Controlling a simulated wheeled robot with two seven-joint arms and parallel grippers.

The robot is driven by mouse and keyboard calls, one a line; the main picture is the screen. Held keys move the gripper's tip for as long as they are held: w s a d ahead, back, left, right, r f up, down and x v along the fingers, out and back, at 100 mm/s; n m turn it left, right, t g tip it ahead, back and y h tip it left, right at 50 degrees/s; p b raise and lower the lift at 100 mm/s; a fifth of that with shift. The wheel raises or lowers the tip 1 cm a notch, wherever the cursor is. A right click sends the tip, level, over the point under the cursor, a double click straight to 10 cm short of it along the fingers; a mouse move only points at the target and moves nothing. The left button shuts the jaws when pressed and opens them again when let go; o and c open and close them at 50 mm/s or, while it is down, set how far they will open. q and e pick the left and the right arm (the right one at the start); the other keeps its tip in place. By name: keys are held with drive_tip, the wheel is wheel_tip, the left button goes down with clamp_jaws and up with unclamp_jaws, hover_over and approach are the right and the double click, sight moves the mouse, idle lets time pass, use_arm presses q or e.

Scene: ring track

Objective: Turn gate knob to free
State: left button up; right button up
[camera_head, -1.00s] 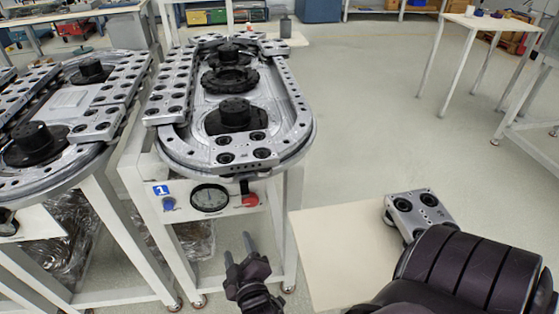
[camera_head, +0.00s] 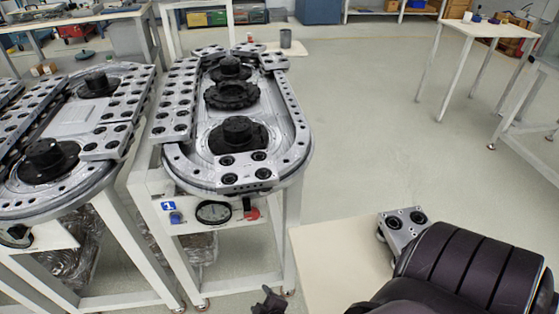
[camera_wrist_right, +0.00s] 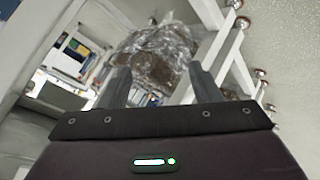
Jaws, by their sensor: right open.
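The ring track marked 1 (camera_head: 297,125) stands on a white frame. Its front panel carries a blue knob (camera_head: 175,217), a round dial (camera_head: 213,212) and a red knob (camera_head: 252,213) with a dark stem. I cannot tell from any label which one is the gate knob. My right gripper (camera_head: 268,294) shows only as a dark tip at the bottom edge, below the panel and apart from it. In the right wrist view my right gripper (camera_wrist_right: 158,76) is open and empty, with its fingers wide apart. No knob shows there. My left gripper is not in view.
A second ring track (camera_head: 70,195) stands close on the left. Plastic-wrapped bundles (camera_wrist_right: 150,55) sit under the track frames.

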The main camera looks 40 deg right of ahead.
drive_tip(key=s+d+f+g+p, duration=0.1)
drive_tip(key=s+f+g+p, duration=0.1)
drive_tip(key=s+f, duration=0.4)
drive_tip(key=shift+s+f+m+g+y, duration=0.2)
drive_tip(key=shift+s+m+g+y, duration=0.1)
drive_tip(key=shift+s+g+y, duration=0.1)
